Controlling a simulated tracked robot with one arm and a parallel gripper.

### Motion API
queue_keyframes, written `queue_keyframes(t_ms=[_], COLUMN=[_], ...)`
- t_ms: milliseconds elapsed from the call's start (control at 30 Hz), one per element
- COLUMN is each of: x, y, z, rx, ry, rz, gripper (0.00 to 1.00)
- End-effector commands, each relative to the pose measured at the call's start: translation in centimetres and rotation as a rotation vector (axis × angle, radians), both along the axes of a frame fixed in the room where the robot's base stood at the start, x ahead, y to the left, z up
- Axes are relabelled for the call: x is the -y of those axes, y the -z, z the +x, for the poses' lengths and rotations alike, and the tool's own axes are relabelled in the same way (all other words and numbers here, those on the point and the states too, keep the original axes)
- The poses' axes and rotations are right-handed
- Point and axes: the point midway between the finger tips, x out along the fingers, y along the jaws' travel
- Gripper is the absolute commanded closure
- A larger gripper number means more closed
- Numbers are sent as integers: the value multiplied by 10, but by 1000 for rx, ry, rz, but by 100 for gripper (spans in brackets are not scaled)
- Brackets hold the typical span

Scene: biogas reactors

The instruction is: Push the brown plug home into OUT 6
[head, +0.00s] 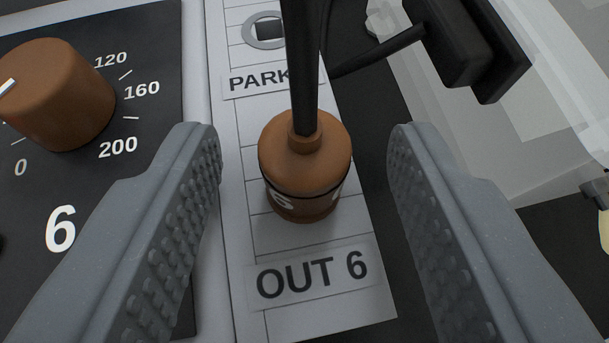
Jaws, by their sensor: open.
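The brown plug (304,170) stands upright on the white strip, just above the label OUT 6 (312,277). A dark ring runs around its body, and part of a white marking shows low on its front. A black cable (305,65) rises from its top. The OUT 6 socket itself is hidden under the plug, and I cannot tell how deep the plug sits. My gripper (304,150) is open, with one ridged grey finger on each side of the plug. Gaps show between both fingers and the plug.
A brown knob (58,95) on a black panel marked 6 is at the left. A PARK label and a grey ring socket (264,30) lie behind the plug. A black part (465,45) with a cable is at the upper right, by a pale translucent container (540,110).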

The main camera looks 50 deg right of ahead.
Motion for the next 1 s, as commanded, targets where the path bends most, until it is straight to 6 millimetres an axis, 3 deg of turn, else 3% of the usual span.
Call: queue_keyframes(t_ms=[600, 1000], x=[-67, -85], y=[-51, -64], z=[-63, -81], rx=[1, 1], ry=[-4, -2], rz=[1, 1], gripper=[54, 54])
